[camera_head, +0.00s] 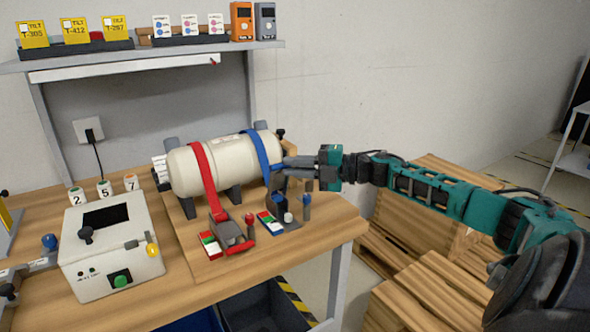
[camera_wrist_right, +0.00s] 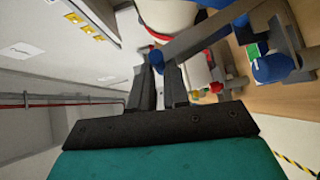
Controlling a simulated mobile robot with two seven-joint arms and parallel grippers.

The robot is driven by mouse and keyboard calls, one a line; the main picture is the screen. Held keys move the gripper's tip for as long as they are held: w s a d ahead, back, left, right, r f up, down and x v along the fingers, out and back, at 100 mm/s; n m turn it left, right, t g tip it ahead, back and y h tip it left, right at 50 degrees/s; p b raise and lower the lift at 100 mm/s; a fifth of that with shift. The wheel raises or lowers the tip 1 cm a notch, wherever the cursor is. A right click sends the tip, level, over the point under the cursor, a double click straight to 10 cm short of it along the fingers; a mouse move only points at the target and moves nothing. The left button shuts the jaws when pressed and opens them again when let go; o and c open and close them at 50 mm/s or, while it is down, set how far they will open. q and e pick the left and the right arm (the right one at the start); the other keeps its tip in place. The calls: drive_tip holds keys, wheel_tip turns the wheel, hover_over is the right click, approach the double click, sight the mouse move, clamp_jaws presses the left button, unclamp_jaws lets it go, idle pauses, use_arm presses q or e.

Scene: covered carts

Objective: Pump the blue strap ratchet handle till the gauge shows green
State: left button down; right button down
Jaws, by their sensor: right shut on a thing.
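A cream tank (camera_head: 188,172) lies on a cradle on the workbench, with a blue strap (camera_head: 259,153) and a red strap (camera_head: 202,172) over it. The blue strap's ratchet (camera_head: 279,203) sits at the front right of the tank. Its handle is raised; its grey bar also shows in the right wrist view (camera_wrist_right: 208,35). My right gripper (camera_head: 287,166) is shut on the handle's blue end (camera_wrist_right: 156,58). The small gauge plate (camera_head: 269,222) beside the ratchet has green and red parts; its reading is too small to tell. My left gripper is out of view.
The red ratchet (camera_head: 232,235) is close on the left, with its own gauge plate (camera_head: 210,246). A white box (camera_head: 112,245) with a green button stands on the bench at left. A shelf (camera_head: 130,58) hangs above. Wooden pallets (camera_head: 430,295) stand below my right arm.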

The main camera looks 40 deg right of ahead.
drive_tip(key=shift+w+r, duration=0.1)
drive_tip(key=shift+r, duration=0.55)
drive_tip(key=c, duration=1.2)
unclamp_jaws()
drive_tip(key=shift+o, duration=0.5)
drive_tip(key=shift+f, duration=0.15)
drive_tip(key=shift+f, duration=0.1)
drive_tip(key=shift+s, duration=0.2)
drive_tip(key=v, duration=0.2)
drive_tip(key=shift+s+d+f, duration=0.1)
drive_tip(key=shift+s+d, duration=0.1)
drive_tip(key=shift+s, duration=0.1)
drive_tip(key=p+v, duration=0.2)
drive_tip(key=v, duration=0.8)
